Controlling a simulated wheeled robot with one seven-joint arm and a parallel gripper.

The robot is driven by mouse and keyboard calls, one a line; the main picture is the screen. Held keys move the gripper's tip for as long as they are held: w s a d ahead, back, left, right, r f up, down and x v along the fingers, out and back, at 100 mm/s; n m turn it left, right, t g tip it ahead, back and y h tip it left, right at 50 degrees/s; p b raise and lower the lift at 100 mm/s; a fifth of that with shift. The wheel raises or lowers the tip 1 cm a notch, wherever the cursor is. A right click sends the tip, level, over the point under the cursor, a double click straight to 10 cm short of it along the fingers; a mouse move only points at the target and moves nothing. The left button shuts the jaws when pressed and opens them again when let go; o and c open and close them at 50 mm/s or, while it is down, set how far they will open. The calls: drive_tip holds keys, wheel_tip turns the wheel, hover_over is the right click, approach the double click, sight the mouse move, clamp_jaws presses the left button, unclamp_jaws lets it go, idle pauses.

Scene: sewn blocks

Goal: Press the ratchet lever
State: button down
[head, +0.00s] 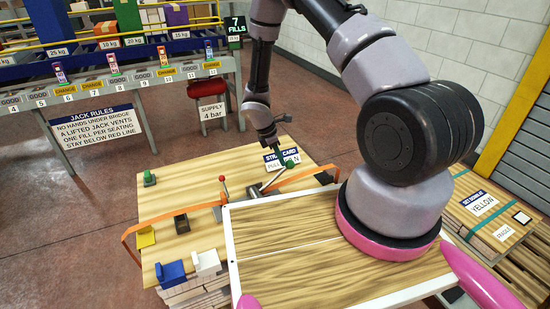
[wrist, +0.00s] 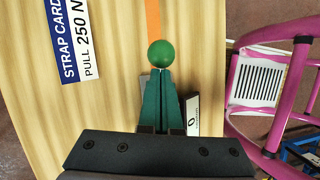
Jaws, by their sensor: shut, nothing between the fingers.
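The ratchet (head: 262,190) sits on the wooden table at the orange strap (head: 165,217). A green ball knob (head: 306,178) stands at its right side in the head view; it looks like the lever's end. In the wrist view the green ball (wrist: 161,53) lies straight beyond my fingertips, over the orange strap (wrist: 152,18). My gripper (wrist: 160,72) is shut and empty, its two teal fingers together. It also shows in the head view (head: 298,171), slanting down to the ball from upper left. I cannot tell whether the fingertips touch the ball.
A strap card (head: 283,159) lies beside the gripper, also in the wrist view (wrist: 70,40). A red knob (head: 222,179) stands left of the ratchet. A green button (head: 149,178) and blue (head: 172,273) and white (head: 206,262) blocks are on the table's left and front.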

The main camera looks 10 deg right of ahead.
sight(289, 164)
drive_tip(key=d+f+y, duration=0.3)
drive_tip(key=shift+w+d+f+g, duration=0.3)
drive_tip(key=shift+f, duration=0.1)
drive_tip(key=shift+d+f, duration=0.15)
drive_tip(key=shift+f, duration=0.4)
drive_tip(key=shift+d+f, duration=0.4)
drive_tip(key=shift+f, duration=0.05)
drive_tip(key=shift+d+f, duration=0.1)
